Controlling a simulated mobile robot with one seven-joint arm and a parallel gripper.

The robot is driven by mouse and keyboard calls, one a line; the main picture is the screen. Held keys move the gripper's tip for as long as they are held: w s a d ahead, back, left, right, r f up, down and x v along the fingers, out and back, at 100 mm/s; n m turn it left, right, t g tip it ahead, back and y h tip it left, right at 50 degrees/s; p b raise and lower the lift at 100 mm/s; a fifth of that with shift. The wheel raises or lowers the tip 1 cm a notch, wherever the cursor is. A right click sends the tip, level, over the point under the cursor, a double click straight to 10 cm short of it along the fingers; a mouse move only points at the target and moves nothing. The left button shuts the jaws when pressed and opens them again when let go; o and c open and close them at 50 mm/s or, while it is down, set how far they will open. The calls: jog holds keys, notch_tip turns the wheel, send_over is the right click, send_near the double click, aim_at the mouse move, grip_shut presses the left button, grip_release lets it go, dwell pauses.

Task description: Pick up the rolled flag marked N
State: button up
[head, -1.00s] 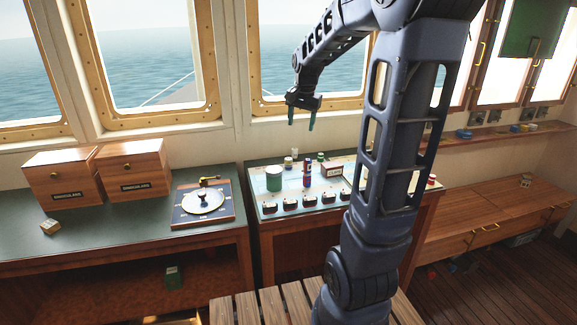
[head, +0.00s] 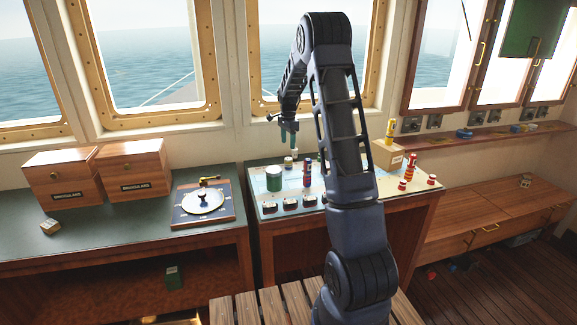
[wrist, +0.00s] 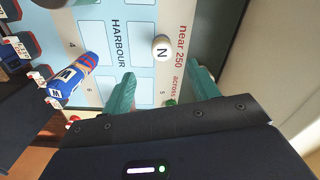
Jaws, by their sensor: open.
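The flag marked N (wrist: 162,46) shows end-on in the wrist view as a small round white end with a black N, on the chart-covered desk top. In the head view, a small pale roll (head: 288,163) standing at the back of the desk, below my gripper, appears to be this flag. My gripper (head: 289,128) is open and empty above it. In the wrist view, my gripper's two green fingers (wrist: 162,88) are spread apart, and the N end lies ahead of the gap between them.
A blue roll with white and red bands (wrist: 68,82) stands nearby, left of the fingers in the wrist view. A green can (head: 273,178) stands to the left on the desk.

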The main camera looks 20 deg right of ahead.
aim_at(289, 158)
jog(key=shift+w+f, duration=0.45)
jog(key=shift+f, duration=0.5)
notch_tip(289, 158, down, 5)
jog(key=shift+r, duration=0.1)
jog(key=shift+s+d+f, duration=0.1)
jog(key=shift+s+f, duration=0.05)
jog(key=shift+f, duration=1.2)
jog(key=shift+s+d+f, duration=0.1)
jog(key=shift+f, duration=1.25)
jog(key=c, duration=1.1)
